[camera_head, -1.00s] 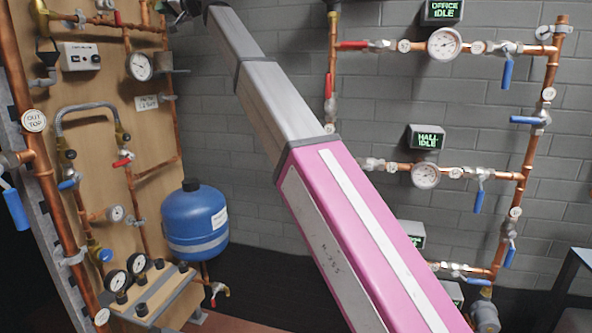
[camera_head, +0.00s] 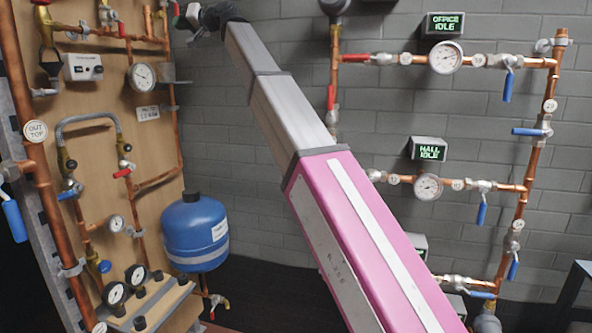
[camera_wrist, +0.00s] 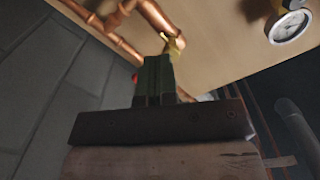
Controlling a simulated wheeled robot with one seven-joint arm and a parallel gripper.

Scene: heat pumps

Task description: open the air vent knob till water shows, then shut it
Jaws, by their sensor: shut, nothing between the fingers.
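My gripper (camera_head: 190,20) is at the far end of my raised arm, at the top of the head view near the board's upper right corner. In the wrist view the dark fingers of my gripper (camera_wrist: 157,62) are together and empty. A small brass fitting (camera_wrist: 175,45) shows just beyond the fingertips, beside copper pipe (camera_wrist: 118,38). I cannot tell whether the fingers touch it. It may be the air vent, but its knob cannot be made out clearly. A small red part shows behind the fingers. No water is visible.
A wooden board (camera_head: 100,200) carries copper pipes, valves and a gauge (camera_head: 142,77); this or a similar gauge shows in the wrist view (camera_wrist: 289,26). Valved pipework (camera_head: 530,170) is on the grey block wall at right.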

